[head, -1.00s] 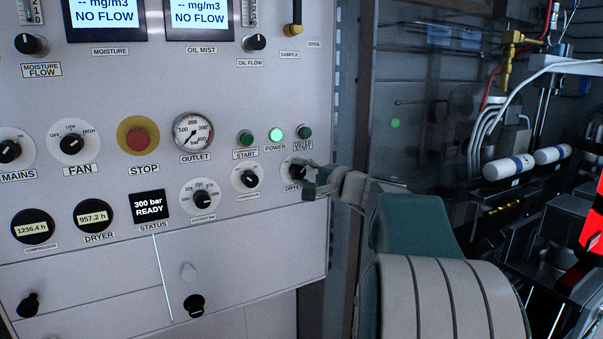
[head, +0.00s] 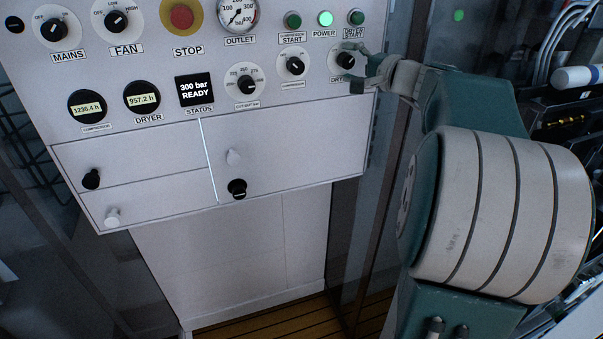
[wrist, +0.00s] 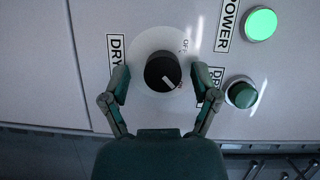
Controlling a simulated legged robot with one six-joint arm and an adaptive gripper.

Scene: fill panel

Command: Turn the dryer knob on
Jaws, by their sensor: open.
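The dryer knob (head: 345,60) is a black round knob on a white dial at the right edge of the grey panel. In the wrist view the knob (wrist: 161,72) fills the centre, with its white pointer line toward the lower right. An OFF mark shows at the dial's upper right; another mark beside the right finger is partly hidden. My gripper (head: 366,62) reaches it from the right. In the wrist view my gripper (wrist: 161,80) is open, with one finger on each side of the knob and visible gaps between. The dryer label is partly covered.
The green dryer start button (wrist: 241,93) sits close to my right finger in the wrist view, with the lit power lamp (wrist: 259,24) above. The compressor knob (head: 296,65) is left of the dryer knob. Drawers (head: 130,160) lie below; pipes and machinery stand at the right.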

